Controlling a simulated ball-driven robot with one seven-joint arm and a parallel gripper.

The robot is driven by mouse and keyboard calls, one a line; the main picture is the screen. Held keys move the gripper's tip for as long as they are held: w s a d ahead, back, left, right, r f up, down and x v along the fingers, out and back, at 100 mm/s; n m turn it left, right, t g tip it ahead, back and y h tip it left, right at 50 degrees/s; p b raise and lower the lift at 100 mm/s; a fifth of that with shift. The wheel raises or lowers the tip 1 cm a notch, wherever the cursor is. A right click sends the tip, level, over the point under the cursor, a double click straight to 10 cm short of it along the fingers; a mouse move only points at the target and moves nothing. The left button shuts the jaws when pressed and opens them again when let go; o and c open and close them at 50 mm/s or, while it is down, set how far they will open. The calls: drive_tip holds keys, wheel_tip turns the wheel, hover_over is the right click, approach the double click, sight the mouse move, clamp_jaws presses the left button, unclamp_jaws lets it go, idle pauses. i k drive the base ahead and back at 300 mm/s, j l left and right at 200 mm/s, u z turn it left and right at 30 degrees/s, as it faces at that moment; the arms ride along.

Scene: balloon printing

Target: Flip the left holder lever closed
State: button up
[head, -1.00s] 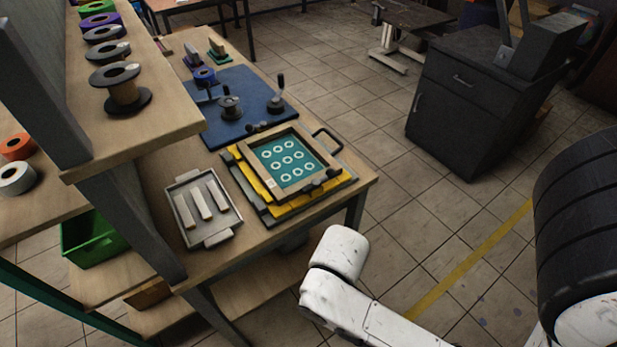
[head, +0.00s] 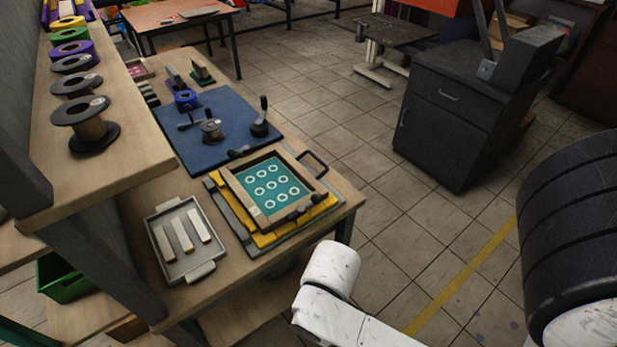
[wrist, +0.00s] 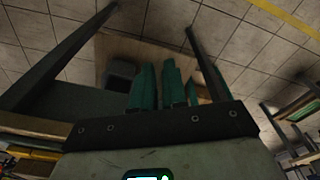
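The left holder (head: 211,131) is a dark round fixture on the blue mat (head: 222,160). A dark lever (head: 190,122) seems to reach out low to its left; its exact position is too small to tell. A second dark holder (head: 259,129) stands to its right with a lever (head: 263,103) upright. In the wrist view my gripper (wrist: 159,66) shows two green fingers close together, with nothing seen between them. It points down at floor and a low wooden shelf, away from the holders. In the head view the gripper itself is hidden; only my white arm shows.
A framed print screen (head: 288,208) on a yellow base and a metal tray (head: 172,277) with pale bars lie on the table's near part. A shelf with spools (head: 84,122) rises at the left. A dark cabinet (head: 455,130) stands at the right, with open floor between.

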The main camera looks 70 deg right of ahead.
sight(315, 199)
drive_tip(key=l+u, duration=0.1)
drive_tip(key=l, duration=0.4)
drive_tip(key=k+l+u, duration=0.15)
drive_tip(key=l, duration=0.3)
drive_tip(key=k+l+u, duration=0.1)
drive_tip(key=l, duration=0.35)
drive_tip(key=k+l+u, duration=0.1)
drive_tip(key=l, duration=0.4)
drive_tip(key=l+u, duration=0.15)
drive_tip(key=l, duration=0.25)
drive_tip(key=k+l+u, duration=0.15)
drive_tip(key=l, duration=0.2)
drive_tip(key=l+u, duration=0.15)
drive_tip(key=l, duration=0.25)
drive_tip(key=l+u, duration=0.25)
drive_tip(key=l, duration=0.55)
drive_tip(key=k+l+u, duration=0.1)
drive_tip(key=l+u, duration=0.15)
drive_tip(key=l, duration=0.5)
drive_tip(key=k+l, duration=0.1)
drive_tip(key=l, duration=0.65)
drive_tip(key=k, duration=0.05)
